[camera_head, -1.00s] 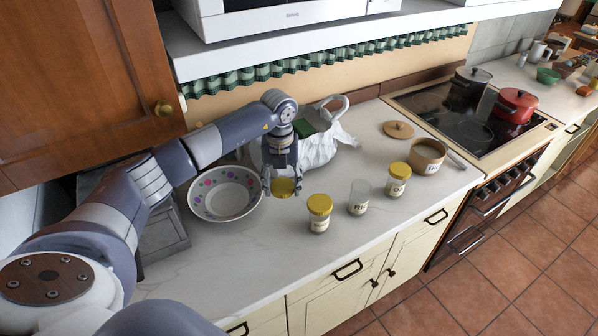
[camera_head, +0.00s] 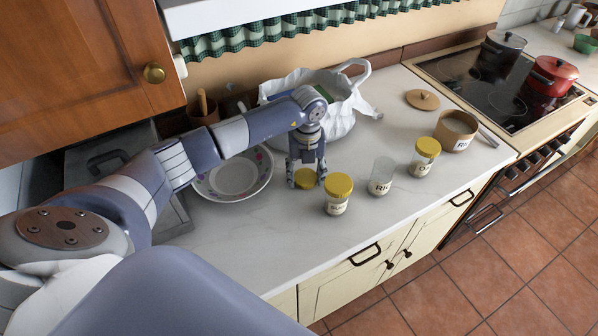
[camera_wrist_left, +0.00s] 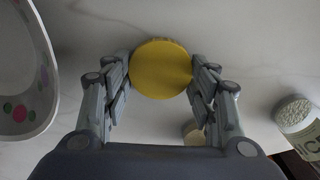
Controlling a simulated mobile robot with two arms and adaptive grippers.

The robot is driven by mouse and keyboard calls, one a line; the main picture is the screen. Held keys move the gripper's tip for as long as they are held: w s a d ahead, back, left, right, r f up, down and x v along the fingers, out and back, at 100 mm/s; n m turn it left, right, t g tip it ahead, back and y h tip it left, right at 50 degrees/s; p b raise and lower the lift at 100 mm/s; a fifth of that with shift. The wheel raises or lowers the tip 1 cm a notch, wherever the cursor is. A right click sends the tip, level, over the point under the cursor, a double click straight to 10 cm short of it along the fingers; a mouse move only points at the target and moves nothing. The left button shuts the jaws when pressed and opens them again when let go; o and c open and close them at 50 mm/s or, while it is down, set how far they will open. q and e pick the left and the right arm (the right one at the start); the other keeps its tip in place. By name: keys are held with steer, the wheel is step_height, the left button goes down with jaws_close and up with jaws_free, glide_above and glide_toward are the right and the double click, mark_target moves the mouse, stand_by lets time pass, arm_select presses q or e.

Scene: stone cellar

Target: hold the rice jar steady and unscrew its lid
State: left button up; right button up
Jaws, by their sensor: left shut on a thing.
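The rice jar (camera_head: 381,176) is clear glass with a label starting "RI" and stands upright on the counter with no lid on it. In the left wrist view the jar (camera_wrist_left: 305,133) shows its open top, pale grainy contents and the letters "ICE". My left gripper (camera_head: 306,180) is shut on a round yellow lid (camera_head: 306,178), left of the jar and apart from it. In the left wrist view the lid (camera_wrist_left: 160,69) sits flat between the fingertips. It is low over the counter; whether it touches is unclear. My right gripper is not in view.
Two yellow-lidded jars, one (camera_head: 338,196) beside my left gripper and one (camera_head: 424,158) farther right, flank the rice jar. A dotted bowl (camera_head: 236,179) is left, a white bag (camera_head: 345,108) behind. A tan pot (camera_head: 456,131) and wooden lid (camera_head: 422,100) stand near the cooktop (camera_head: 480,85).

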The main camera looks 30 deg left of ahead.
arm_select(q)
steer(key=shift+a, duration=0.45)
steer(key=shift+d+f, duration=0.2)
steer(key=o, duration=1.1)
steer(key=shift+d+r, duration=0.1)
steer(key=shift+o, duration=0.4)
